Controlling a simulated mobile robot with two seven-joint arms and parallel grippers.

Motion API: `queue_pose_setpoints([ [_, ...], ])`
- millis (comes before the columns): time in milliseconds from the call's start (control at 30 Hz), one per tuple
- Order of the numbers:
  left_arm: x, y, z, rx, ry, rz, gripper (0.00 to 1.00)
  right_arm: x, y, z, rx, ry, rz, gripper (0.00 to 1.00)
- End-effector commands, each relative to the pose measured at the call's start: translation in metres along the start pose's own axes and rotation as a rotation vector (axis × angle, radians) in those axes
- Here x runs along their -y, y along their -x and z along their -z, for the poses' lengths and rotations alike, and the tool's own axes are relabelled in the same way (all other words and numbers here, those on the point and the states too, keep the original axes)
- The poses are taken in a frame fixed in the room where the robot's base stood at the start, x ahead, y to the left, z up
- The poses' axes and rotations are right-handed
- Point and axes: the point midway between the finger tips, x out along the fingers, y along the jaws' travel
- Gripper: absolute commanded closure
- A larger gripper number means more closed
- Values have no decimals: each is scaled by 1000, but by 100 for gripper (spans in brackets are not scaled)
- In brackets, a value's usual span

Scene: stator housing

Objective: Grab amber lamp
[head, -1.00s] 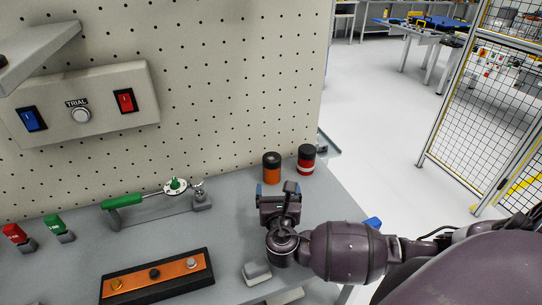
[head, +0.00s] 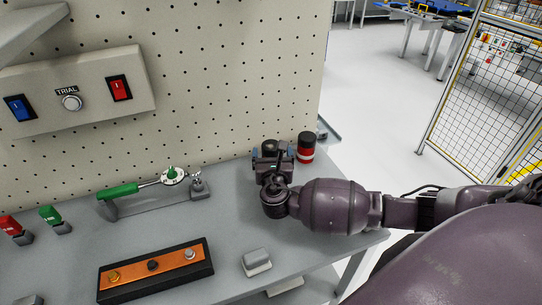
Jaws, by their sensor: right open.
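The amber lamp, an orange cylinder with a black cap (head: 269,145), stands upright at the back right of the grey bench against the pegboard. Only its dark top shows; my right gripper hides its orange body. My right gripper (head: 272,155) is open and at the lamp, with its fingers seeming to lie to either side of it. I cannot tell whether they touch it. My left gripper is not in view.
A red and black cylinder (head: 306,148) stands close to the right of the gripper.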

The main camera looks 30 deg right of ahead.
Motion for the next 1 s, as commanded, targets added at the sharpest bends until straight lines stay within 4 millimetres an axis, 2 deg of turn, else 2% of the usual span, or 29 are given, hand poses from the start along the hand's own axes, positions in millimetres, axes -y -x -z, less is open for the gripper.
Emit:
queue_pose_setpoints([
  [100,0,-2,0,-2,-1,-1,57,-1,-16,2,0,1,1,12],
  [200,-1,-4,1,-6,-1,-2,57,-1,-24,2,0,1,1,12],
  [500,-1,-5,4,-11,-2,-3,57,-1,-28,1,-1,0,1,12],
  [867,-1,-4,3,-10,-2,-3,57,-1,-27,1,-1,0,0,67],
  [1000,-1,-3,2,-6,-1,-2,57,-1,-27,1,-1,0,0,67],
])
